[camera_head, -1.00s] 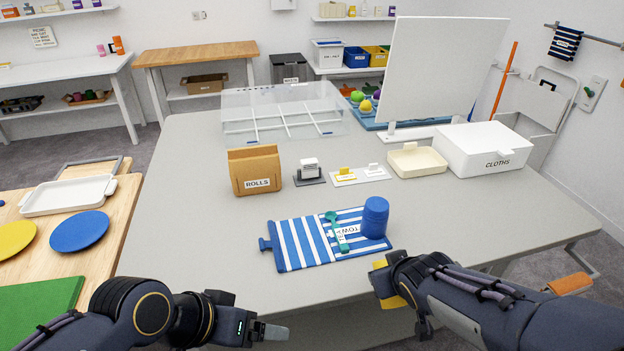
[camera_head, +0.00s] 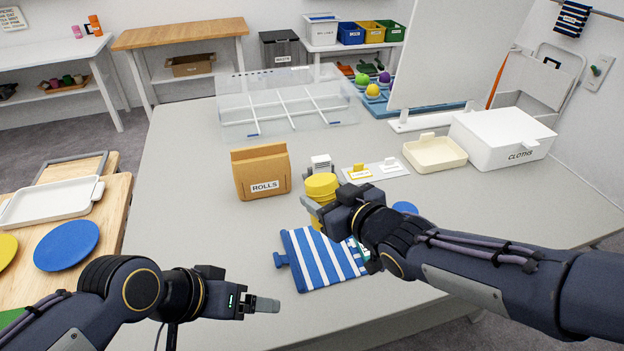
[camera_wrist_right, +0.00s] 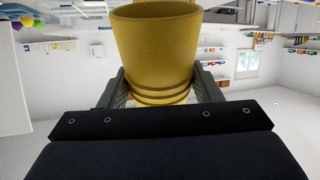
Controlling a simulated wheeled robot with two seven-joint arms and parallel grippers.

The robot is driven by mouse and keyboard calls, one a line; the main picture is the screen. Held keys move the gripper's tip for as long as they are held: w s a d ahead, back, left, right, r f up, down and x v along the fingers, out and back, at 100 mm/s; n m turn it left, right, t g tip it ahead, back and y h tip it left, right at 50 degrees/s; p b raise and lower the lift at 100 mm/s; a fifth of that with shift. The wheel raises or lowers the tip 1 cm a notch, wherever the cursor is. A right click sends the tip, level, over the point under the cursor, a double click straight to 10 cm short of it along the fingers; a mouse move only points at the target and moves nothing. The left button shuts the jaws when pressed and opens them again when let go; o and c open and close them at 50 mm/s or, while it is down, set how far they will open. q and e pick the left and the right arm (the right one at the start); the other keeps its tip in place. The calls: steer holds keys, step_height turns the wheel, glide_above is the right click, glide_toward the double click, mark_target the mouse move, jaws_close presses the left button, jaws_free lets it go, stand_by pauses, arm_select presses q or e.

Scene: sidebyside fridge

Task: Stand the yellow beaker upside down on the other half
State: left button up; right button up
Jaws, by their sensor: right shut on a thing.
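My right gripper (camera_head: 322,203) is shut on the yellow beaker (camera_head: 321,186) and holds it near the back edge of the blue-and-white striped mat (camera_head: 312,262). The beaker's upper end looks flat and closed in the head view. In the right wrist view the yellow beaker (camera_wrist_right: 155,45) sits between the fingers, its ringed, narrower end toward the gripper body. The blue beaker (camera_head: 405,207) is mostly hidden behind my right wrist. The left half of the mat shows bare. My left gripper (camera_head: 265,304) is in front of the mat, apart from it; its jaw opening cannot be made out.
A ROLLS holder (camera_head: 261,172), a small label stand (camera_head: 320,165), a cream tray (camera_head: 435,153) and a CLOTHS box (camera_head: 502,139) stand behind the mat. A clear divided bin (camera_head: 285,105) is further back. A teal utensil (camera_head: 363,250) on the mat is mostly hidden.

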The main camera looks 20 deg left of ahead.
steer(key=shift+w+a, duration=0.25)
steer(key=shift+a, duration=0.1)
arm_select(q)
steer(key=shift+w+a, duration=0.25)
steer(key=shift+a, duration=0.05)
steer(key=shift+f+b, duration=3.1)
arm_select(e)
steer(key=shift+f, duration=5)
arm_select(q)
steer(key=shift+f+b, duration=1)
arm_select(e)
steer(key=shift+f, duration=0.9)
steer(key=o, duration=1.4)
steer(key=shift+o, duration=0.2)
steer(key=shift+d, duration=0.1)
